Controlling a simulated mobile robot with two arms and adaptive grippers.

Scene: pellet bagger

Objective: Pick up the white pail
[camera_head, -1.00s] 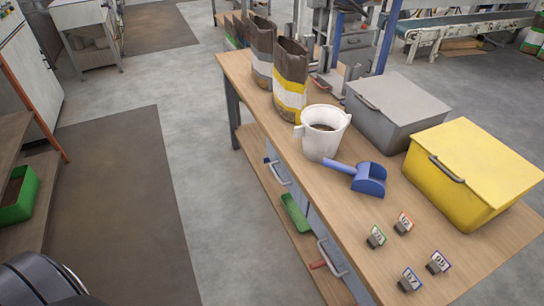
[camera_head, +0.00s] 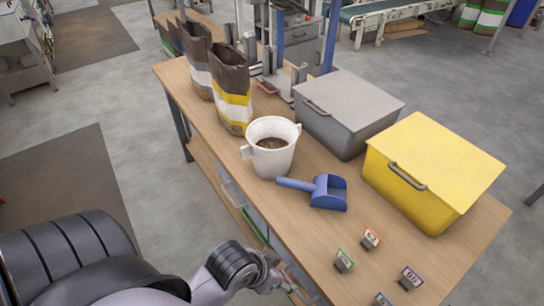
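The white pail (camera_head: 272,161) stands upright on the wooden bench, holding brown pellets. It has a handle lug on each side of its rim. A blue scoop (camera_head: 319,190) lies just in front of it, to the right. My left arm comes in from the lower left, and its wrist and gripper (camera_head: 276,280) are low at the bench's near edge, apart from the pail. The fingers are small and partly cut off by the bottom of the picture, so their opening is unclear. My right gripper is not in view.
Brown bags (camera_head: 232,88) stand left of the pail along the bench (camera_head: 235,205). A grey lidded bin (camera_head: 348,108) and a yellow lidded bin (camera_head: 430,175) stand to the right. Several number tags (camera_head: 371,239) sit near the front.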

